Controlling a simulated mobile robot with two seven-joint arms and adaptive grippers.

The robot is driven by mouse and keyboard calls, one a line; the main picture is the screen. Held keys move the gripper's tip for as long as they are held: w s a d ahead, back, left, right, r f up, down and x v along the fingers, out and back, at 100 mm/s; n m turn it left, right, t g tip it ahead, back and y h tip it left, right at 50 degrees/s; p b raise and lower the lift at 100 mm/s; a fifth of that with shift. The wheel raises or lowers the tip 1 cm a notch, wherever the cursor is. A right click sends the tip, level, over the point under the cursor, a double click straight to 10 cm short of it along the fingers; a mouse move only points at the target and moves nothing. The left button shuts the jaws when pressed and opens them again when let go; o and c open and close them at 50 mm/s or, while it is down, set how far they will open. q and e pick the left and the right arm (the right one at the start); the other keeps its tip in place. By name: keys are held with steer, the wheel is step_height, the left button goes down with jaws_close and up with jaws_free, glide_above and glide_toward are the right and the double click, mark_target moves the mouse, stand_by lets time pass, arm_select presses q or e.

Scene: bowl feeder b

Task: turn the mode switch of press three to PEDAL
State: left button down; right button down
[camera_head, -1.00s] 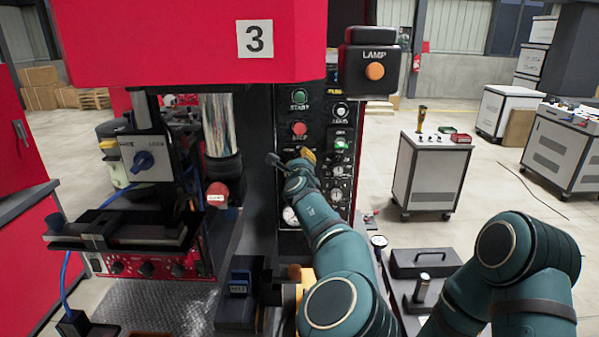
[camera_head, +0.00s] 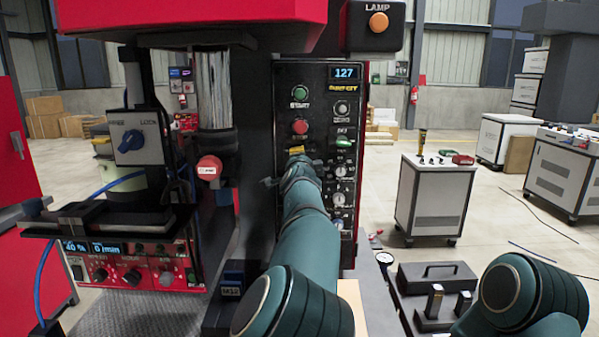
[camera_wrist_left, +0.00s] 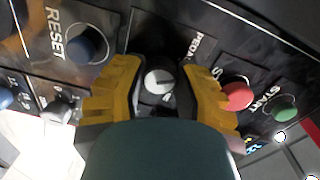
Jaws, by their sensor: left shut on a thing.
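The control panel of press three (camera_head: 343,125) is a black upright plate with START, a red button and other controls. My left gripper (camera_head: 297,153) is at the panel below the red button, its yellow fingertips against the front. In the left wrist view my left gripper (camera_wrist_left: 160,88) is shut on the mode switch (camera_wrist_left: 159,80), a round knob with a pale face. The word PEDAL is printed beside it, partly cut by a finger. I cannot tell which position the knob points to. In the head view the gripper hides the switch. My right gripper is out of view.
The red button (camera_wrist_left: 237,96) and green START button (camera_wrist_left: 284,108) are close beside one finger. The blue RESET button (camera_wrist_left: 88,44) is on the other side. A lamp box (camera_head: 372,24) overhangs the panel top.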

arm_select(q)
steer(key=shift+r+n+b, duration=0.1)
steer(key=shift+n+b, duration=0.75)
steer(key=shift+n, duration=0.75)
steer(key=c, duration=0.6)
jaws_free()
steer(key=s, duration=1.2)
steer(key=shift+r, duration=0.15)
